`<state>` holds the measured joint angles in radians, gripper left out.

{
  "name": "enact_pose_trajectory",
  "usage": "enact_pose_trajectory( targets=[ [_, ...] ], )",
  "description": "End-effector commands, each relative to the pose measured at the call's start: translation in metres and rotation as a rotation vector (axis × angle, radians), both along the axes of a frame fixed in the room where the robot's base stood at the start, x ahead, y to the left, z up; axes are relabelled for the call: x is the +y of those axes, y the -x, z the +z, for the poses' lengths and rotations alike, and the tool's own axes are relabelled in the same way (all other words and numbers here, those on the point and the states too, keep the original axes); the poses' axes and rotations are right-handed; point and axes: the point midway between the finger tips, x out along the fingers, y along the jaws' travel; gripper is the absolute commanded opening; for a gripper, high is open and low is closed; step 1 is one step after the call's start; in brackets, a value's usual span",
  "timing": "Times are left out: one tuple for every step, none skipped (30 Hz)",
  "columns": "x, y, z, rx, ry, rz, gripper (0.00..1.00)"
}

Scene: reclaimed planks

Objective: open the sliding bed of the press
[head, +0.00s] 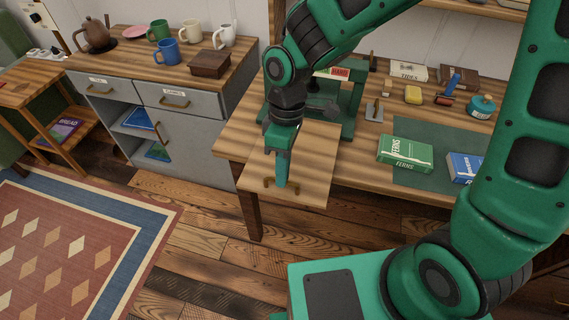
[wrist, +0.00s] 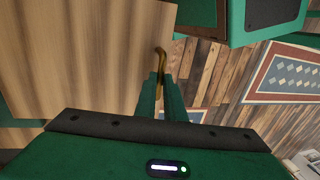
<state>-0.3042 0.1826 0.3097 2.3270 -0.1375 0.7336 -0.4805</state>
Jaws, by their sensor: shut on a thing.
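The press (head: 352,112) is a green frame on the wooden workbench, partly hidden behind my arm. Its sliding bed (head: 312,172) is a flat wooden board that sticks out past the bench's front edge. The bed also fills the upper left of the wrist view (wrist: 75,60). A brass handle (head: 267,183) sits near the bed's front edge and shows in the wrist view (wrist: 160,52). My gripper (head: 281,184) points down and is shut on this handle. The green fingers also show in the wrist view (wrist: 160,90) and hide part of the handle.
The bench (head: 235,135) carries a green book (head: 405,152), a blue book (head: 464,167) and small tools. A grey cabinet (head: 185,120) with mugs on top stands to the left. The plank floor (head: 200,215) before the bed is clear, with a patterned rug (head: 75,240) at left.

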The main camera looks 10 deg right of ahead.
Motion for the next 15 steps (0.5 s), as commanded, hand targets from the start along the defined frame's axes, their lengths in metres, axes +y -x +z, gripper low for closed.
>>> enact_pose_trajectory(
  targets=[
    [0.0003,-0.0004,0.0003,-0.002,-0.002,-0.001,0.0],
    [0.0001,-0.0004,0.0002,-0.002,-0.002,-0.002,0.0],
    [-0.0001,-0.0007,0.0003,-0.002,-0.002,-0.002,0.0],
    [-0.0002,-0.0007,0.0003,-0.002,-0.002,-0.003,0.0],
    [-0.0003,-0.0008,0.0003,-0.002,-0.003,-0.003,0.0],
    [-0.0005,-0.0009,0.0003,-0.002,-0.003,-0.003,0.0],
    [-0.0006,-0.0009,0.0003,-0.002,-0.003,-0.003,0.0],
    [-0.0006,-0.0009,0.0004,-0.002,-0.003,-0.003,0.0],
    [-0.0007,-0.001,0.0004,-0.002,-0.003,-0.003,0.19],
    [-0.0007,-0.001,0.0004,-0.002,-0.003,-0.004,0.26],
    [-0.0008,-0.001,0.0004,-0.002,-0.003,-0.004,0.28],
    [-0.0008,-0.001,0.0004,-0.002,-0.003,-0.004,0.28],
    [-0.0009,-0.0009,0.0004,-0.002,-0.003,-0.004,0.28],
    [-0.0009,-0.0009,0.0004,-0.002,-0.002,-0.004,0.28],
    [-0.001,-0.0008,0.0003,-0.002,-0.002,-0.004,0.28]
  ],
)
